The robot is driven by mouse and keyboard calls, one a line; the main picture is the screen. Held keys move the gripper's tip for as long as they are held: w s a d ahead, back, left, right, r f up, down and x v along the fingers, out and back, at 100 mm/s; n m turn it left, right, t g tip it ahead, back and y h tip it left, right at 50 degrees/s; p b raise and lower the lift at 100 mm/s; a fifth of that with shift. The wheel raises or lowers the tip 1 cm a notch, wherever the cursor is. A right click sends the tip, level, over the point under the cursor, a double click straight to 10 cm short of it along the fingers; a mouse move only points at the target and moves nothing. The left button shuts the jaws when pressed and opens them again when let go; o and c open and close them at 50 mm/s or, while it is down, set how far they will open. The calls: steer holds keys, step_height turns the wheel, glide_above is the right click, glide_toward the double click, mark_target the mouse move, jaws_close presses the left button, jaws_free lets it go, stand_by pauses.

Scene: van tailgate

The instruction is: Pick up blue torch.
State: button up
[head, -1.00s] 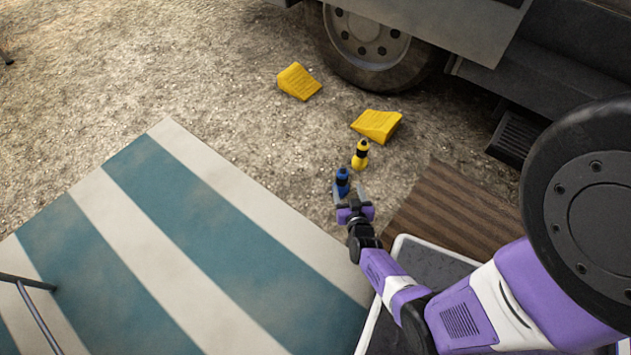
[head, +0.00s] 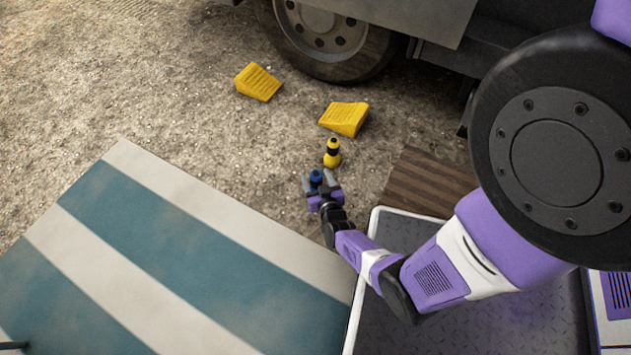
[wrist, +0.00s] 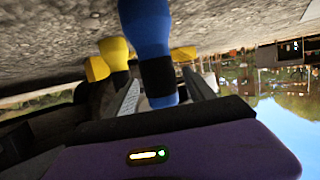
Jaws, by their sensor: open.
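The blue torch (head: 316,178) stands on the gravel, with a black band around its middle. In the wrist view the blue torch (wrist: 147,32) is large and close, upside down in the picture, and its narrow end lies between the two fingers. My gripper (head: 320,184) is open around the torch, one finger on each side. In the wrist view my gripper (wrist: 160,95) shows a gap between at least one finger and the torch. The torch's lower part is partly hidden by my gripper in the head view.
A yellow torch (head: 332,153) stands just behind the blue one. Two yellow wheel chocks (head: 344,119) (head: 257,82) lie farther back, near the van's wheel (head: 325,38). A striped mat (head: 170,235) covers the left front. A brown ribbed mat (head: 425,183) lies to the right.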

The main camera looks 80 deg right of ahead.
jaws_close()
steer(key=shift+w, duration=0.1)
steer(key=shift+r, duration=0.2)
